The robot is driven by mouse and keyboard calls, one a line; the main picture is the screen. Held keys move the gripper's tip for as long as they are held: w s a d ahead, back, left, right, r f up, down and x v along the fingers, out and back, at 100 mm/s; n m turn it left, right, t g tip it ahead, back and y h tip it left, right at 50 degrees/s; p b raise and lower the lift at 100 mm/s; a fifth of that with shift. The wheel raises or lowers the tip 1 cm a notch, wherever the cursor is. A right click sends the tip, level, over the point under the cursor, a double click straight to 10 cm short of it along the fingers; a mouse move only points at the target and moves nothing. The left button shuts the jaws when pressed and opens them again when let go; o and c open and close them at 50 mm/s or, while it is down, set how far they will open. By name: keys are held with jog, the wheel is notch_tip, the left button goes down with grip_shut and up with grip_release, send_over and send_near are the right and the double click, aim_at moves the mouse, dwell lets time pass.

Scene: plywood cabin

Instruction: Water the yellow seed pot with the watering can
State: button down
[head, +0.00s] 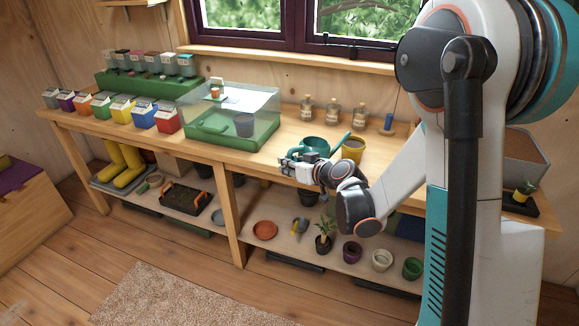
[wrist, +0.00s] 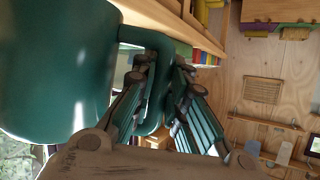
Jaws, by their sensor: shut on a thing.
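The teal watering can (head: 313,145) is at the front of the workbench in the head view, its spout pointing right. The yellow pot (head: 353,149), with dark soil in it, stands on the bench just right of the can. The spout tip appears close to the pot's rim; I cannot tell whether it is over it. My gripper (head: 294,163) is shut on the can's handle, left of the pot. In the wrist view the can's body (wrist: 55,65) fills the left and its handle (wrist: 157,88) lies between my fingers (wrist: 163,75). No water shows.
A clear-lidded green propagator (head: 232,118) stands left of the can. Several glass bottles (head: 333,112) and a blue-handled tool (head: 387,124) stand behind. Coloured seed boxes (head: 122,107) line the left end. The lower shelf (head: 285,248) holds pots and a small plant.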

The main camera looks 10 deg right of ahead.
aim_at(289, 154)
jog(key=shift+a+r+m+p, duration=0.1)
jog(key=shift+r+m+p, duration=0.25)
jog(key=shift+r, duration=0.55)
jog(key=shift+r+m+y+p, duration=0.4)
jog(key=shift+r+p, duration=0.4)
jog(key=shift+r, duration=0.5)
jog(key=shift+f, duration=0.1)
jog(key=shift+f, duration=0.15)
jog(key=shift+f+n+b, duration=0.45)
jog(key=shift+f+b, duration=0.65)
jog(key=shift+f, duration=0.15)
jog(key=shift+m+y, duration=0.3)
jog(key=shift+m, duration=0.5)
jog(key=shift+r+p, duration=1.45)
jog(key=shift+r, duration=1.4)
dwell(0.7)
